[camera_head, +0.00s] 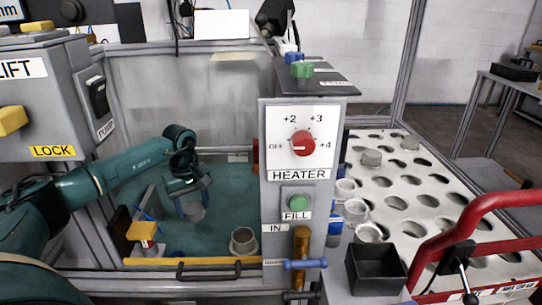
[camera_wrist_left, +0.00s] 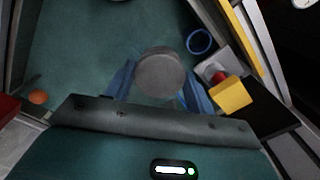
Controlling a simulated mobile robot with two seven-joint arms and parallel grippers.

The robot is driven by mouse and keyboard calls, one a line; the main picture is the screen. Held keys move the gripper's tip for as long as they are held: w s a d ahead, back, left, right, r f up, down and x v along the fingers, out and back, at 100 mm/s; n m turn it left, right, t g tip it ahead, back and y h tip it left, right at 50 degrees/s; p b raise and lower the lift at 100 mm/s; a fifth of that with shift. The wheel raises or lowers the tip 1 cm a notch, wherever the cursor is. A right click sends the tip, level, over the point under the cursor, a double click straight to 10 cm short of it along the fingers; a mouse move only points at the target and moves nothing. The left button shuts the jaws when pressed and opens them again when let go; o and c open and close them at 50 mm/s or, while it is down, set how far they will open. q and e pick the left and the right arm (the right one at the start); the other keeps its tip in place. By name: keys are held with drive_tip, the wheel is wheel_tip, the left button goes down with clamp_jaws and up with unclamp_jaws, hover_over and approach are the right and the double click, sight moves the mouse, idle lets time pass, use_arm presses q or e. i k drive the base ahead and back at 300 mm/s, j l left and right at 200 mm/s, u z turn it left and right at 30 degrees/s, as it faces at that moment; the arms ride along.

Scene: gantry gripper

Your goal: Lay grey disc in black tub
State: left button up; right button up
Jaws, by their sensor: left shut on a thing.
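My left gripper (camera_head: 191,205) reaches down inside the tank-like bay on the left. It is shut on the grey disc (camera_wrist_left: 160,73), a round, flat-topped grey piece held between its two blue fingers in the left wrist view. In the head view the disc (camera_head: 194,212) shows small and dark below the gripper. The black tub (camera_head: 375,270), an open square box, stands at the lower right of the head view, to the right of the heater column and well apart from the gripper. My right gripper is not in view.
A heater column (camera_head: 302,180) with a red knob stands between bay and tub. A grey cup (camera_head: 243,242) stands on the bay floor. A perforated white table (camera_head: 420,190) with several cups lies right. A red rail (camera_head: 440,240) curves beside the tub.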

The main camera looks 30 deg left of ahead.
sight(374, 269)
drive_tip(key=k+l, duration=0.35)
drive_tip(key=l, duration=0.15)
drive_tip(key=k+l, duration=0.4)
drive_tip(key=l, duration=0.1)
